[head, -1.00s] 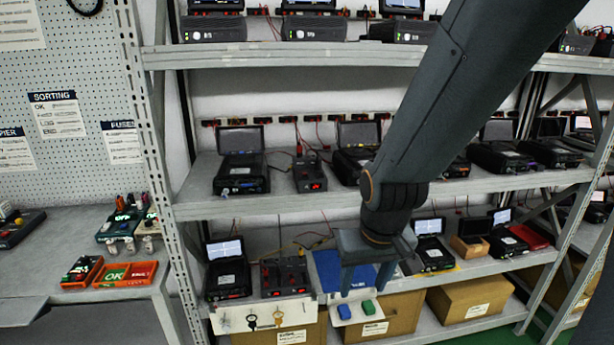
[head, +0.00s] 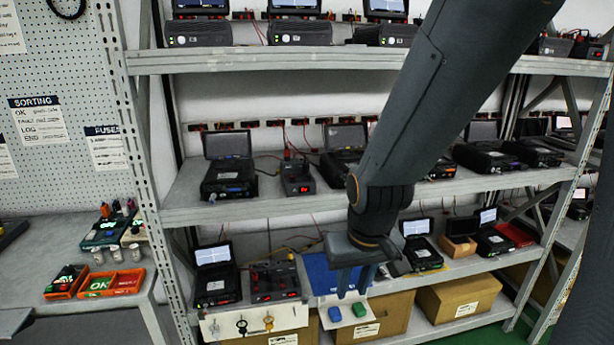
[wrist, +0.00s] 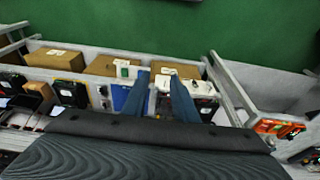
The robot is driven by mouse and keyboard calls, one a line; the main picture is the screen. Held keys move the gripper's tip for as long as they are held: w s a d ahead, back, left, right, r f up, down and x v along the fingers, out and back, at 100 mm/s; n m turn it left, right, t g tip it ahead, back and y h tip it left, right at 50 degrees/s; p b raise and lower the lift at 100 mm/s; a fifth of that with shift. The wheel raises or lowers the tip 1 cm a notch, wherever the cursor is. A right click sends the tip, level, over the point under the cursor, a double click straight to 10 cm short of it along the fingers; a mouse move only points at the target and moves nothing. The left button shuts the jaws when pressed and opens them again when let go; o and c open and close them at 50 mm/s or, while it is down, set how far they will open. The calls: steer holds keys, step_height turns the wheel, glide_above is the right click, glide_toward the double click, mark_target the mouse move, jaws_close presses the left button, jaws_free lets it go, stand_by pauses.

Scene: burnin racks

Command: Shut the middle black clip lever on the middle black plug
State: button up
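I cannot make out the middle black plug or its clip lever for certain. A dark test box with black and red plugs (head: 275,281) sits on the lower shelf in the head view, too small to tell its levers apart. My gripper (head: 351,293) hangs to the right of that box, in front of a blue mat (head: 318,272). Its two blue fingers point down, with a gap between them. In the wrist view my gripper (wrist: 155,82) also shows its fingers apart and nothing between them.
A blue block (head: 334,313) and a green block (head: 360,309) sit on a white ledge below my gripper. A white panel with keys (head: 288,319) hangs at the shelf front. An open-lidded instrument (head: 217,285) stands left of the test box. The middle shelf (head: 290,207) overhangs above.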

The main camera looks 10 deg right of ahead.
jaws_close()
stand_by(1.4)
